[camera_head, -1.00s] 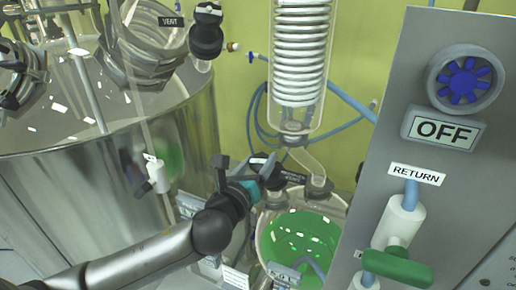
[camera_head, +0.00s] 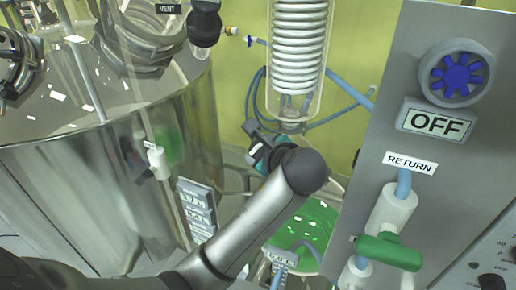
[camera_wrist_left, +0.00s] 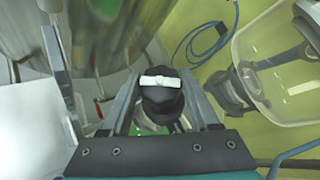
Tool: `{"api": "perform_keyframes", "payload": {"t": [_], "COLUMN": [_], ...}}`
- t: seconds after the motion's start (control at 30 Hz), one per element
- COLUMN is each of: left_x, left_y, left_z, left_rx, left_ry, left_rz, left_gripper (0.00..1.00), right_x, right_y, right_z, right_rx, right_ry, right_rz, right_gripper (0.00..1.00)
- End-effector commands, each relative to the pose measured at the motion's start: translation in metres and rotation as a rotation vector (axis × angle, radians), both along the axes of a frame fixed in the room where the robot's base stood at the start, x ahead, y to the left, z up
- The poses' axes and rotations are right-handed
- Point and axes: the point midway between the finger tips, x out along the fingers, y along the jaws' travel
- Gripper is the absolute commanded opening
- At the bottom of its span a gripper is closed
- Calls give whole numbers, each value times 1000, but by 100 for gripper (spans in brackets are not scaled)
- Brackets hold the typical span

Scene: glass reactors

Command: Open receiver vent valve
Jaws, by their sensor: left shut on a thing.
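My left gripper (camera_head: 256,140) reaches in over the glass receiver (camera_head: 305,225), which holds green liquid. In the left wrist view its two fingers (camera_wrist_left: 160,100) stand on either side of a black valve knob (camera_wrist_left: 162,108) with a pale bar on top, and they are shut on it. In the head view my wrist hides the knob and the receiver's top, so I cannot read a label on the knob. My right gripper is not in view.
A glass condenser with a white coil (camera_head: 298,50) hangs just above my gripper. A grey panel (camera_head: 455,170) with an OFF display and a green-handled RETURN valve (camera_head: 388,251) stands at right. A large steel vessel (camera_head: 90,190) fills the left.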

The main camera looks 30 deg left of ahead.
Motion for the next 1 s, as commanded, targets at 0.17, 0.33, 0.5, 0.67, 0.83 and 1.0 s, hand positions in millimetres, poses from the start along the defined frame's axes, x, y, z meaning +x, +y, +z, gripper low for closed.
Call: {"api": "perform_keyframes", "payload": {"t": [0.17,0.33,0.5,0.67,0.83,1.0], "left_x": [2,2,2,2,2,2], "left_y": [-1,-1,-1,0,0,1], "left_z": [2,2,1,1,1,1], "left_rx": [-90,-169,-238,-290,-327,-346], "left_ry": [36,73,104,127,143,151], "left_rz": [142,271,384,468,529,564], "left_gripper": [6,6,6,6,6,6], "right_x": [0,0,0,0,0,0], "right_y": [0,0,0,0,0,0], "right_z": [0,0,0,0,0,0], "right_rx": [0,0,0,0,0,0], "right_ry": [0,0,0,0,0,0], "right_rz": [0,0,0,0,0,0], "right_gripper": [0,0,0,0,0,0]}}
